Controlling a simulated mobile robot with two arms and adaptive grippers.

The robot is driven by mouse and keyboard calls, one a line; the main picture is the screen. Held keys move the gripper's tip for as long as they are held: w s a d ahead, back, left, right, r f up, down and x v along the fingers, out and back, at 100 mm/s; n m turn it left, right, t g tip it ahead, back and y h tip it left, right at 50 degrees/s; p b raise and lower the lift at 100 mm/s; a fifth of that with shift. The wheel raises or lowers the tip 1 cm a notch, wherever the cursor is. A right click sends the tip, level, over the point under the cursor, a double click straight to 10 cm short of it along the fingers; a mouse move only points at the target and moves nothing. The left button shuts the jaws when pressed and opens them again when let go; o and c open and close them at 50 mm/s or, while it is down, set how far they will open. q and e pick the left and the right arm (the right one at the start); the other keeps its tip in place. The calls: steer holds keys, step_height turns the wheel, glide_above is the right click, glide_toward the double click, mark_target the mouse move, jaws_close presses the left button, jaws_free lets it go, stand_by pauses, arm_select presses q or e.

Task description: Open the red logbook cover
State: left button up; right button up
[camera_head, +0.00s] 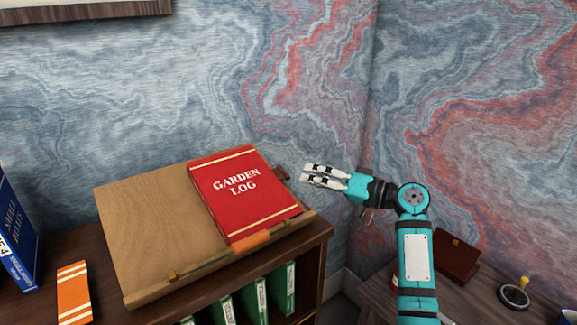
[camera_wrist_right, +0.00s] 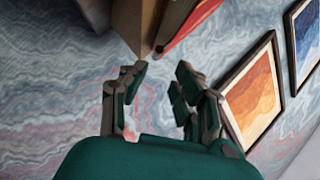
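The red logbook (camera_head: 244,196), titled "GARDEN LOG", lies closed on a slanted wooden book stand (camera_head: 142,220) in the head view. An orange piece (camera_head: 251,242) sits at its lower edge. My right gripper (camera_head: 304,175) is just right of the stand's right edge, apart from the logbook, with its fingers pointing left. In the right wrist view the fingers (camera_wrist_right: 158,80) are spread with nothing between them. A strip of the red logbook (camera_wrist_right: 190,25) and the stand's edge (camera_wrist_right: 140,25) show beyond the fingertips. My left gripper is not in view.
The stand rests on a wooden shelf unit (camera_head: 318,240) with green binders (camera_head: 252,298) below. A blue book (camera_head: 15,230) and an orange striped book (camera_head: 74,292) are at the left. A brown box (camera_head: 456,260) and a round black item (camera_head: 514,294) sit on the right table.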

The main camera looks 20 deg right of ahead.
mark_target(284, 171)
steer(key=p+x, duration=0.1)
steer(key=x, duration=0.5)
steer(key=shift+w+a, duration=0.3)
jaws_close()
